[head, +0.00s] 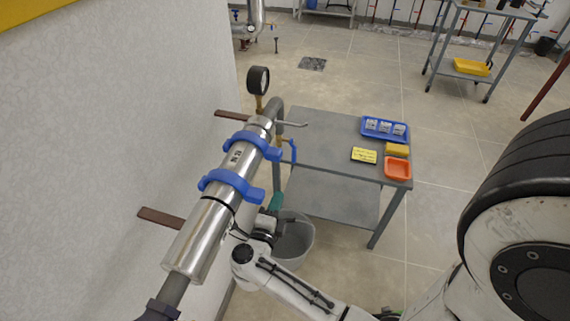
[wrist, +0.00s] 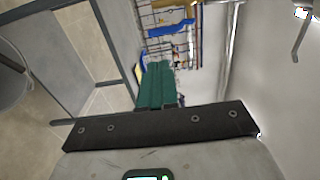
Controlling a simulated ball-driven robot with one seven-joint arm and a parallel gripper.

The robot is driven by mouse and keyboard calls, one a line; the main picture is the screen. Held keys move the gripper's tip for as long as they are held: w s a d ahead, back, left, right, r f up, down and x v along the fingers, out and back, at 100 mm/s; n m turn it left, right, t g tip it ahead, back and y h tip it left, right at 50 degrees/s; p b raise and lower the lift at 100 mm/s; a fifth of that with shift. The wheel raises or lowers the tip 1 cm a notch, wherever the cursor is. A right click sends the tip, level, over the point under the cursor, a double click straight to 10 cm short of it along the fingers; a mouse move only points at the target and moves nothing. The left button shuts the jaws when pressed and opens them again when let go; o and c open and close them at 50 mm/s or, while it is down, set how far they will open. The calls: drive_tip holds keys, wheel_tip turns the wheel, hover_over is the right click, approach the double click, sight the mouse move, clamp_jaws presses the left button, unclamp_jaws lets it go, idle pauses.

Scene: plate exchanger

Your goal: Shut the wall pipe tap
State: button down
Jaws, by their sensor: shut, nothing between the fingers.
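A silver pipe (head: 215,215) with two blue clamps runs along the wall at the left in the head view. At its far end a small brass tap with a blue lever (head: 292,151) sticks out to the right, partly hidden by the pipe and clamp. The lever hangs roughly downward. My gripper (head: 276,203), with teal fingers, is below and nearer than the lever, apart from it, above the bucket. Its fingers (wrist: 166,86) are shut and empty in the wrist view. I cannot make out the tap for certain in the wrist view.
A grey bucket (head: 300,240) stands on the floor under my gripper. A grey table (head: 320,140) behind it carries a blue tray (head: 366,135), a yellow sign (head: 364,155), a sponge (head: 397,149) and an orange tray (head: 397,175). A gauge (head: 258,80) rises beyond the pipe.

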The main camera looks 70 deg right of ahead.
sight(293, 159)
drive_tip(key=d, duration=0.9)
drive_tip(key=w+d, duration=0.1)
drive_tip(key=d, duration=0.4)
drive_tip(key=shift+w+p, duration=0.1)
drive_tip(key=shift+p, duration=0.2)
drive_tip(key=shift+d+f+b, duration=0.1)
drive_tip(key=shift+f+b, duration=0.05)
drive_tip(key=shift+b, duration=0.25)
drive_tip(key=shift+f+b, duration=0.15)
drive_tip(key=shift+b, duration=0.2)
drive_tip(key=shift+h+b, duration=0.3)
